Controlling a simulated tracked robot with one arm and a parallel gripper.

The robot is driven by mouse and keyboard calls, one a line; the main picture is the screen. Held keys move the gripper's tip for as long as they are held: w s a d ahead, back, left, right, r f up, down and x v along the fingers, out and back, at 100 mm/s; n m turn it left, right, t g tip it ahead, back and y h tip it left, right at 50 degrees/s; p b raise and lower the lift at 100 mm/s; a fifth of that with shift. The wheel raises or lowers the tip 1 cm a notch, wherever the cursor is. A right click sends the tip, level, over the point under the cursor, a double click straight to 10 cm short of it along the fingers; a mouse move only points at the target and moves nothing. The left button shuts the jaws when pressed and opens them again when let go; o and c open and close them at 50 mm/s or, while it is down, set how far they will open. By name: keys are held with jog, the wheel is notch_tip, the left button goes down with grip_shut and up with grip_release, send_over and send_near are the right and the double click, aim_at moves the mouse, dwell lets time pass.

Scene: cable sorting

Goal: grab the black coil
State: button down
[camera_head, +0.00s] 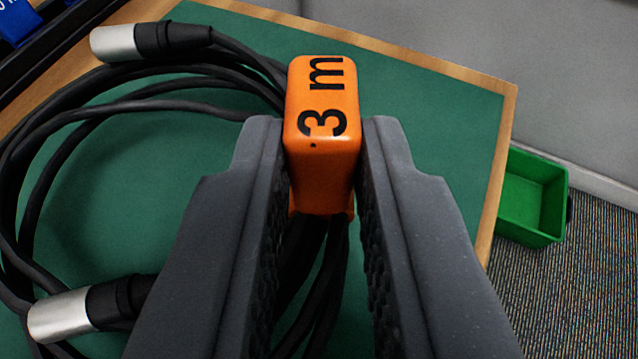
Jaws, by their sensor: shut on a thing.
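The black coil (60,112) lies at the left on a green mat (430,115), with several loops of black cable. Two silver-ended connectors show, one at the upper left (118,43) and one at the lower left (62,314). An orange tag (322,105) marked "3 m" sits around the cable bundle. My gripper (322,150) is shut on the orange tag, with one dark ribbed finger on each side of it. Cable runs below the tag between the fingers. The fingers hide part of the coil and mat.
The mat lies on a table with a wooden edge (500,150). A green bin (532,198) stands beyond the right edge, above grey carpet. A dark rack or tray with blue parts (18,22) is at the upper left. The mat right of the tag is clear.

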jog(key=shift+s+r, duration=0.2)
jog(key=shift+s, duration=0.15)
jog(key=s, duration=0.4)
jog(key=s+d, duration=0.1)
jog(key=s, duration=0.2)
jog(key=shift+r+b, duration=0.25)
jog(key=shift+b, duration=0.15)
jog(key=b, duration=0.2)
jog(key=shift+s+f+b, duration=0.2)
jog(key=shift+s+b, duration=0.05)
jog(key=shift+b, duration=0.05)
jog(key=shift+s+a+b, duration=0.1)
jog(key=shift+s+b, duration=0.1)
jog(key=shift+b, duration=0.85)
